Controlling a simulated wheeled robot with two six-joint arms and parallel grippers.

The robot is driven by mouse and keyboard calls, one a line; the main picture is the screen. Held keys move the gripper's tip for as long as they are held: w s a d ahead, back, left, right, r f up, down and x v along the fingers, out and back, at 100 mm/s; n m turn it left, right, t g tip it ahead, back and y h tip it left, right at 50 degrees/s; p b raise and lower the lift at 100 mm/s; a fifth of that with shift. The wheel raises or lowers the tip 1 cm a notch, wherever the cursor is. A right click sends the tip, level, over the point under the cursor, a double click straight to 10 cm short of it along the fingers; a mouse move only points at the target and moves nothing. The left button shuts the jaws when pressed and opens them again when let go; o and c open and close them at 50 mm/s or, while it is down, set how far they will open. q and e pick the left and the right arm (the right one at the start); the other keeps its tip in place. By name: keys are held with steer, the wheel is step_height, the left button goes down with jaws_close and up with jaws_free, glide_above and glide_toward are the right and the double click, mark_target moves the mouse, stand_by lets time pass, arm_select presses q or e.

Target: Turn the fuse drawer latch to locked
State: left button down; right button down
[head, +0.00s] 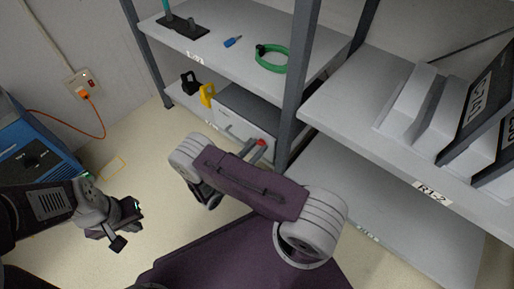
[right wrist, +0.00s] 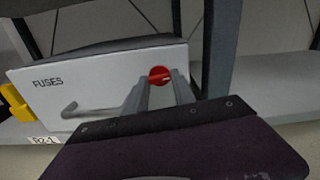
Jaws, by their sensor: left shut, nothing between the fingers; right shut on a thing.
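The fuse drawer (right wrist: 85,88) has a white front marked FUSES and a bent grey handle (right wrist: 80,108). In the head view its cabinet (head: 240,110) sits on the lower shelf. The latch (right wrist: 159,74) is a red round knob at the right of the front; it also shows in the head view (head: 262,142). My right gripper (right wrist: 165,84) is shut on the latch, its fingers covering the lower part of the knob. The latch's exact angle is hard to tell. My left gripper (head: 130,222) is shut and empty over the floor at the left.
A yellow padlock-like object (head: 207,94) and a black one (head: 189,83) stand left of the cabinet. A grey shelf post (head: 296,80) rises close to its right. A blue machine (head: 36,140) with an orange cable stands at the left.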

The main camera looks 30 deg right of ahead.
steer(key=n+p, duration=0.2)
steer(key=n, duration=0.1)
steer(key=shift+r+n, duration=0.1)
steer(key=shift+n, duration=0.2)
steer(key=n+p, duration=0.2)
steer(key=n, duration=1)
steer(key=shift+s+n, duration=0.1)
steer(key=shift+n, duration=0.6)
steer(key=c, duration=1)
jaws_free()
steer(key=shift+c, duration=0.2)
